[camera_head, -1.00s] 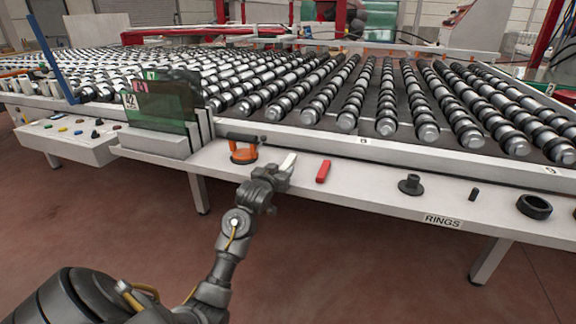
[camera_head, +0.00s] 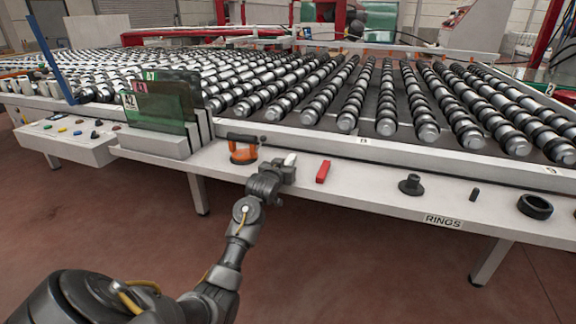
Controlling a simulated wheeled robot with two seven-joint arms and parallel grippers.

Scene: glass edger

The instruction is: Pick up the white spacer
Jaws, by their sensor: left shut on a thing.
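The white spacer (camera_head: 290,159) is a small pale block at the front shelf, between the orange suction cup and the red block. My left gripper (camera_head: 284,170) is shut on the spacer. The near part of the spacer is hidden by the gripper, and only its far end shows. I cannot tell whether the spacer still touches the shelf. My right gripper is not in view.
An orange suction cup (camera_head: 242,154) stands just left of the gripper. A red block (camera_head: 323,172) lies close on the right. A black flanged piece (camera_head: 411,185), a small black pin (camera_head: 474,195) and a black ring (camera_head: 535,206) are farther right. Glass panes (camera_head: 160,108) stand left.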

